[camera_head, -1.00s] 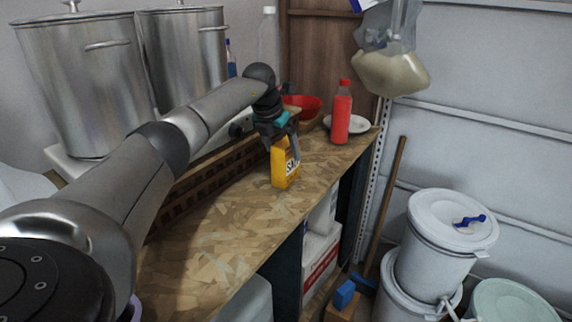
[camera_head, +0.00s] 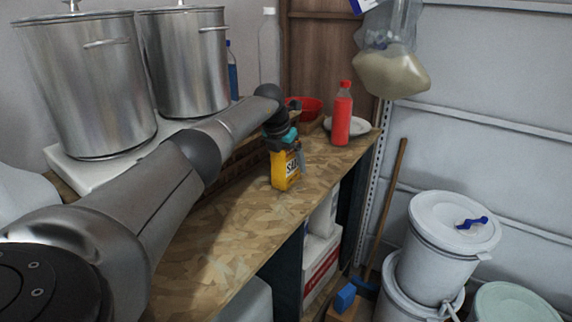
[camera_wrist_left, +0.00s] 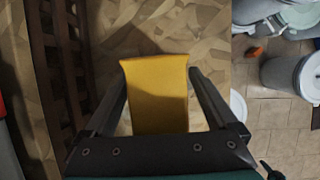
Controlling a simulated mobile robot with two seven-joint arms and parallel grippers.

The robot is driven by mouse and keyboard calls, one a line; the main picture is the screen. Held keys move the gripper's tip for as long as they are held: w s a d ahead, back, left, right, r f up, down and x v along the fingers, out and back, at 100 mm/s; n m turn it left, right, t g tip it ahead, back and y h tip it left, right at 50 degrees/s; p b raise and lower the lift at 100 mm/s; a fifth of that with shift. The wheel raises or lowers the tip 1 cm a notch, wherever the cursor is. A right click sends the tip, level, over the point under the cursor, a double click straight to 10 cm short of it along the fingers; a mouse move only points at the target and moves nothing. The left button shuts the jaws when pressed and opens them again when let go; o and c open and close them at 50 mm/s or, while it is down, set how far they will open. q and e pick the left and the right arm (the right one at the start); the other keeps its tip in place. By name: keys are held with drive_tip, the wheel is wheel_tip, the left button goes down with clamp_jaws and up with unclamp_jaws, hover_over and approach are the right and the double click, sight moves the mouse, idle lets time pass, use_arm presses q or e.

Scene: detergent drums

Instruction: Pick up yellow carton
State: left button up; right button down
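The yellow carton (camera_head: 285,173) stands upright on the wood-chip board worktop, with dark lettering on its side. In the left wrist view its yellow top (camera_wrist_left: 158,90) lies between my two fingers. My left gripper (camera_head: 288,158) is over the carton, with its fingers reaching down on either side of it. In the wrist view the left gripper (camera_wrist_left: 160,95) is open, and a narrow gap shows between each finger and the carton. The carton's far side is hidden. My right gripper is not in view.
A red bottle (camera_head: 342,114) stands behind the carton to the right, before a white plate (camera_head: 359,127). Two steel pots (camera_head: 88,85) stand at the left. The worktop (camera_head: 225,225) is clear in front; white buckets (camera_head: 440,250) stand beyond its right edge.

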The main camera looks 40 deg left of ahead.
use_arm(q)
clamp_jaws()
idle(0.5)
